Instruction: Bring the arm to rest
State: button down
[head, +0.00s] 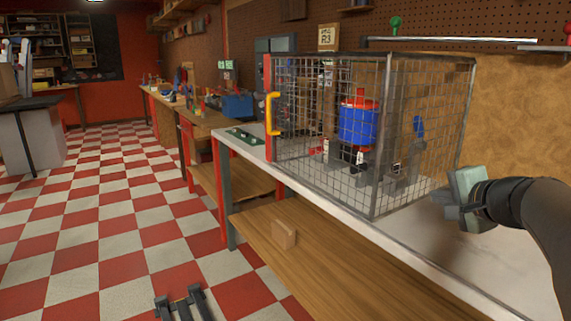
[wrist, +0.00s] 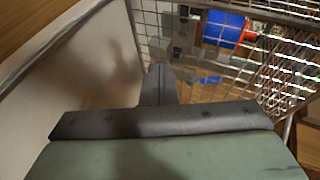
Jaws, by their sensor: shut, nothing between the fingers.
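My gripper (head: 448,205) is at the right of the head view, just right of the wire cage and above the white bench top. Its fingers are together with nothing between them. In the wrist view the shut fingers (wrist: 158,85) point toward the cage mesh. The wire cage (head: 388,130) stands on the bench, with a red post and a yellow handle (head: 272,114) at its left side. Inside it is a blue and red ducted rotor (head: 358,122), also seen through the mesh in the wrist view (wrist: 222,30). I cannot tell whether the fingers touch the mesh.
The white bench top (head: 505,250) is bare right of the cage. A green board (head: 246,135) lies left of the cage. A wooden block (head: 284,234) sits on the lower wooden shelf (head: 330,265). The checkered floor (head: 110,220) at left is open.

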jog(key=s+a+f+n+g+y+p, duration=0.15)
jog(key=s+a+n+g+p, duration=0.3)
jog(key=a, duration=0.45)
jog(key=s+a+f+n+g+y+p, duration=0.1)
jog(key=s+a+f+n+g+p, duration=0.15)
jog(key=a+p, duration=0.4)
jog(key=s+a+f+n+g+h+p, duration=0.1)
jog(key=s+a+n+g+p, duration=0.2)
jog(key=s, duration=0.5)
jog(key=s+a+f+n+g+h+p, duration=0.2)
jog(key=s+n, duration=0.3)
jog(key=s, duration=0.3)
jog(key=shift+a+g+p, duration=0.5)
jog(key=shift+a+p, duration=0.1)
jog(key=shift+a, duration=0.15)
